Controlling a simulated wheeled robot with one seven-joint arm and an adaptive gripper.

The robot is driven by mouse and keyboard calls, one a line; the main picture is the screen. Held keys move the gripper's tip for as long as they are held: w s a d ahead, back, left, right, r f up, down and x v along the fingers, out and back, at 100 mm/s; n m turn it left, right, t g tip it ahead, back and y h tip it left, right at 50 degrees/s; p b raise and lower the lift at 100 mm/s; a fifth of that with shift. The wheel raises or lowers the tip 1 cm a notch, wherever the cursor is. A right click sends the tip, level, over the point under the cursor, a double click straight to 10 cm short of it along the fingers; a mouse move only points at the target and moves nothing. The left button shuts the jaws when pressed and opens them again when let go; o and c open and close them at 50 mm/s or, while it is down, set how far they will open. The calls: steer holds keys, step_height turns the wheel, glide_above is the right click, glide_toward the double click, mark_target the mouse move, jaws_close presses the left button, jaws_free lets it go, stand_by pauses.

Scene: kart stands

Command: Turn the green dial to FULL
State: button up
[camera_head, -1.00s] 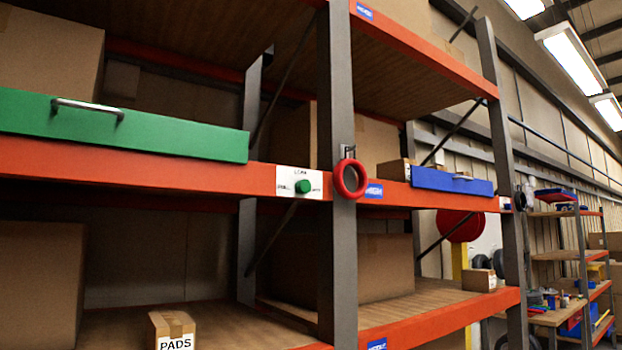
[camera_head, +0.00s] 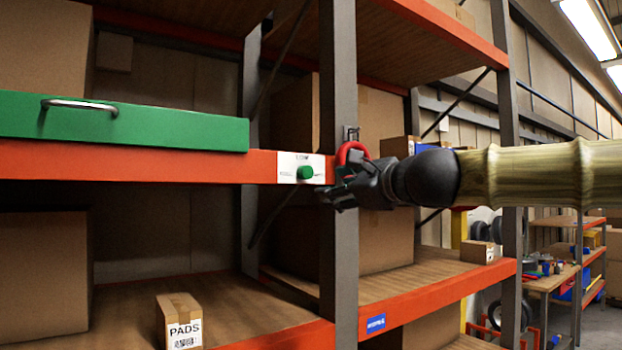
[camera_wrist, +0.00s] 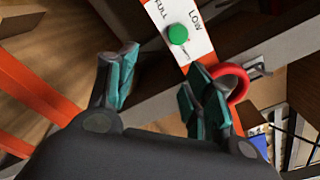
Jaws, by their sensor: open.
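The green dial (camera_head: 305,172) is a small round knob on a white label plate (camera_head: 287,160) on the orange shelf beam. In the wrist view the dial (camera_wrist: 178,34) shows beyond the fingertips, with FULL printed on its left and LOW on its right. My gripper (camera_head: 338,190) is open and empty, just right of the dial in the head view, in front of the grey post. In the wrist view my gripper (camera_wrist: 158,88) has its two teal-padded fingers apart, with the dial ahead and slightly right of the gap, not touched.
A red ring (camera_head: 352,150) hangs on a hook on the grey post (camera_head: 343,270), close behind my gripper. A green drawer (camera_head: 180,128) with a metal handle sits left above the beam. A PADS box (camera_head: 180,318) stands on the lower shelf.

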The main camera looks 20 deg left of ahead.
mark_target(308, 172)
steer(key=w+a+r+p, duration=0.1)
steer(key=w+a, duration=0.1)
steer(key=w+a+r+p, duration=0.1)
steer(key=w+a, duration=0.1)
steer(key=a, duration=0.1)
steer(key=w+a+r+p, duration=0.1)
steer(key=w+a, duration=0.1)
steer(key=a, duration=0.1)
steer(key=shift+r, duration=0.25)
steer(key=shift+s, duration=0.1)
steer(key=shift+c, duration=0.3)
steer(key=c, duration=1)
